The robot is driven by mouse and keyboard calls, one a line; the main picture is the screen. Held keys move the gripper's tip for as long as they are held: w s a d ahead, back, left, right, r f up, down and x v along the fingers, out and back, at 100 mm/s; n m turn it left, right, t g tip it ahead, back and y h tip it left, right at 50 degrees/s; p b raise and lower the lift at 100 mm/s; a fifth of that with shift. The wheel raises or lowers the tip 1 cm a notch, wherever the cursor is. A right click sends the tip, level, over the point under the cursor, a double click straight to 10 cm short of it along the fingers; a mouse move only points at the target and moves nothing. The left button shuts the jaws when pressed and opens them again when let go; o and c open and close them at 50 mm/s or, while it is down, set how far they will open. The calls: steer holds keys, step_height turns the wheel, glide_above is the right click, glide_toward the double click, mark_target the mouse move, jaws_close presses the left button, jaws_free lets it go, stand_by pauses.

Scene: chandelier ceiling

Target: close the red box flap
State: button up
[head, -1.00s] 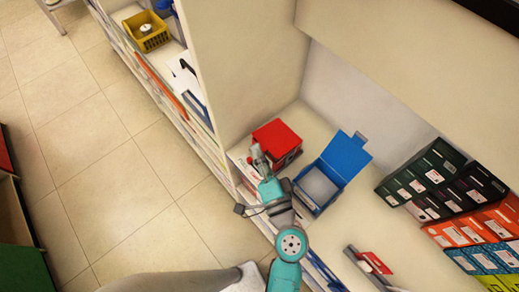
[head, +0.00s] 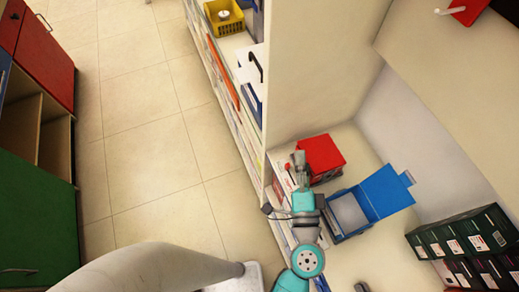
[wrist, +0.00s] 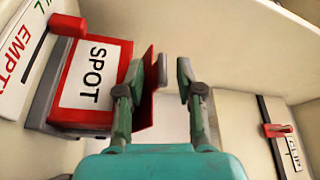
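The red box (head: 322,154) stands on the shelf in the head view, beside an open blue box (head: 378,194). My gripper (head: 299,160) is just left of the red box, close to its side. In the wrist view the red box shows a white SPOT label (wrist: 92,75) at the left. A red flap (wrist: 146,88) stands out from the box's right edge, behind and beside my left finger. My gripper (wrist: 172,72) is open with an empty gap between its fingers. Whether the left finger touches the flap I cannot tell.
A tall cream panel (head: 310,70) rises behind the red box. Dark boxes (head: 465,235) stand at the lower right. In the wrist view a cream panel with a red handle (wrist: 278,130) is at the right. Tiled floor (head: 150,120) is clear at the left.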

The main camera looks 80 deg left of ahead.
steer(key=shift+s+f, duration=0.1)
steer(key=shift+f, duration=0.15)
